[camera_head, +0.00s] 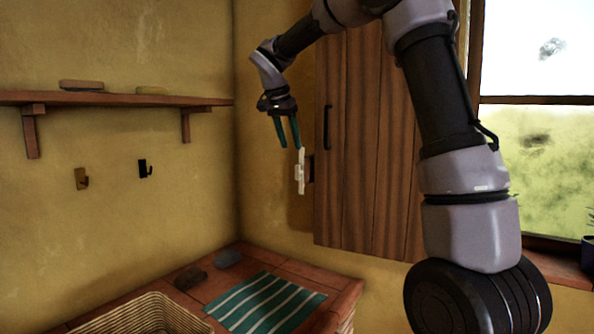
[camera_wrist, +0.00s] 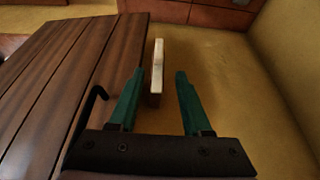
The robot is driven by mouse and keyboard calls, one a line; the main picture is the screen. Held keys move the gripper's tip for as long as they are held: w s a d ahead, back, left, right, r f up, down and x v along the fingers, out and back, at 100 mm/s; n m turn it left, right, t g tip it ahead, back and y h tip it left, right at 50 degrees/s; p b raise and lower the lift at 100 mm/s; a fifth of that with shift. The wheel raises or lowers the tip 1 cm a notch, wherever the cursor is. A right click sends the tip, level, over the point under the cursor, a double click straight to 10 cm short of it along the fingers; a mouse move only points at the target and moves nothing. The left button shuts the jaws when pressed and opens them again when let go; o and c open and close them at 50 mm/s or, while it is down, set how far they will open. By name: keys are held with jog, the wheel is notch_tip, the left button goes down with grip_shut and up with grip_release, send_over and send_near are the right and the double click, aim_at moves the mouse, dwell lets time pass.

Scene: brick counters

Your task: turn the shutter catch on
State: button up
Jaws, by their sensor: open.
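The shutter catch (camera_head: 301,171) is a pale, narrow upright piece at the left edge of the wooden shutter (camera_head: 365,140), on a small dark mount. In the wrist view the catch (camera_wrist: 158,66) shows between and beyond my fingertips. My gripper (camera_head: 288,146) has two green fingers, open and empty, pointing down just above the catch. In the wrist view my gripper (camera_wrist: 160,80) has its fingers spread on either side of the catch's line. I cannot tell whether either finger touches it. A dark handle (camera_head: 327,127) is on the shutter.
A wall shelf (camera_head: 120,99) and two hooks (camera_head: 145,168) are on the left wall. Below, a brick counter (camera_head: 335,286) holds a striped cloth (camera_head: 262,303), dark stones (camera_head: 191,278) and a wicker basket (camera_head: 150,315). A window (camera_head: 535,140) is at the right.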

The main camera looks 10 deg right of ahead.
aim_at(298, 169)
jog(key=x, duration=1)
jog(key=shift+d+f, duration=0.1)
jog(key=shift+d, duration=0.05)
grip_shut()
dwell(1.0)
